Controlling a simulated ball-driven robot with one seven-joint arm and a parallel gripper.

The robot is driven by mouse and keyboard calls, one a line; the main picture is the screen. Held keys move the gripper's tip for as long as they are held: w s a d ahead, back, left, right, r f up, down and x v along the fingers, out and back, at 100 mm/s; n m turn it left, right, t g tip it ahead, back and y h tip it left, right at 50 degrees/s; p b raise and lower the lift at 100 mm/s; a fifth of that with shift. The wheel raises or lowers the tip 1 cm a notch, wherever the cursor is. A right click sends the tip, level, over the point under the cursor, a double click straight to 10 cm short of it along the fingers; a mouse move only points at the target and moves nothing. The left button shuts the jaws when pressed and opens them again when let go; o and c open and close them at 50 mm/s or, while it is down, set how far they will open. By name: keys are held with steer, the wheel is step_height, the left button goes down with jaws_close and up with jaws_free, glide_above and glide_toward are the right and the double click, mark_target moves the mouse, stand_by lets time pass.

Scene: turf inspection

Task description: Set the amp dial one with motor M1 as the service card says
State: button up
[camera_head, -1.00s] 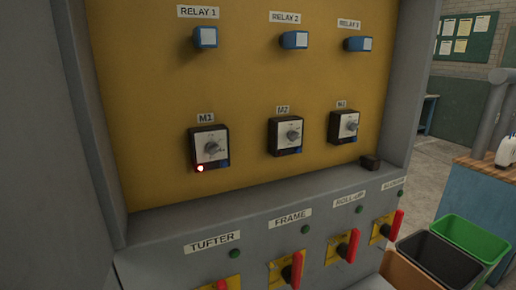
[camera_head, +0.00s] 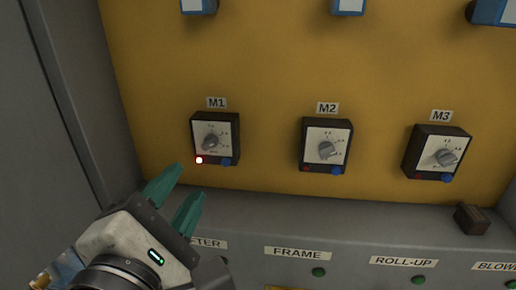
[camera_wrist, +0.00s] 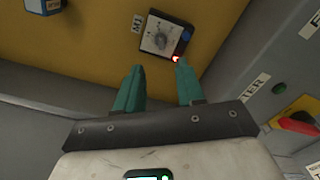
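The M1 unit (camera_head: 230,149) is a dark box with a white face on the yellow panel, under the label M1 (camera_head: 216,103). Its grey dial (camera_head: 210,142) is in the middle of the face. A red light (camera_head: 199,160) glows at its lower left, beside a blue button (camera_head: 226,162). My gripper (camera_head: 176,192), with teal fingers, is below and left of the unit, open and empty. In the wrist view the gripper (camera_wrist: 157,82) points toward the M1 dial (camera_wrist: 160,41), apart from it. The dial's exact setting is too small to read. No service card is identifiable.
The M2 unit (camera_head: 342,150) and M3 unit (camera_head: 427,160) stand to the right, their red lamps dim. Blue relays (camera_head: 348,6) are above. A grey ledge (camera_head: 300,217) juts out below, with a small dark block (camera_head: 471,219) on it. A grey cabinet wall (camera_head: 50,110) bounds the left.

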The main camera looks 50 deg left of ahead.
mark_target(210, 146)
steer(key=p+x, duration=0.1)
steer(key=x, duration=0.9)
steer(key=shift+w+a+p, duration=0.2)
steer(key=shift+w+p, duration=0.05)
steer(key=shift+p, duration=0.1)
jaws_close()
